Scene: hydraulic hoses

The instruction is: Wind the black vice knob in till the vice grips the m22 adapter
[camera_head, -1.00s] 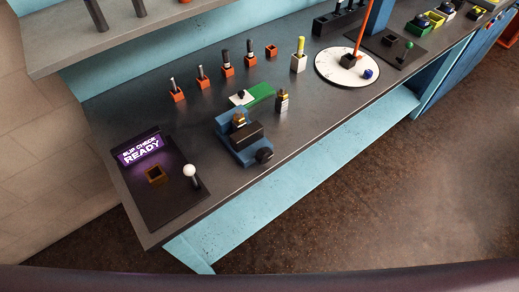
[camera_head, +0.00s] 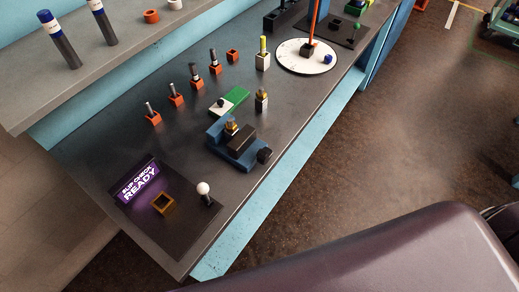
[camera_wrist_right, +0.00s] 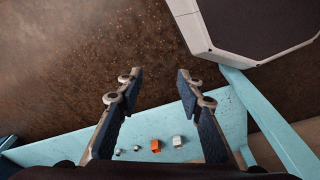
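The blue vice (camera_head: 228,158) stands on the dark bench in the head view. Its black knob (camera_head: 264,155) is at the right end, near the bench's front edge. A brass-coloured fitting, seemingly the m22 adapter (camera_head: 231,127), stands upright between the jaws, with a dark block beside it. I cannot tell whether the jaws touch it. My right gripper (camera_wrist_right: 157,80) is open and empty in the right wrist view, over brown floor, with no vice or knob in that view. Neither gripper shows in the head view.
A slip-check panel (camera_head: 140,182) and white-knobbed lever (camera_head: 203,189) are at the bench's near end. Orange holders (camera_head: 176,99) stand behind the vice, a white dial (camera_head: 307,58) beyond it. Small orange (camera_wrist_right: 155,146) and white (camera_wrist_right: 177,141) blocks show low in the wrist view.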

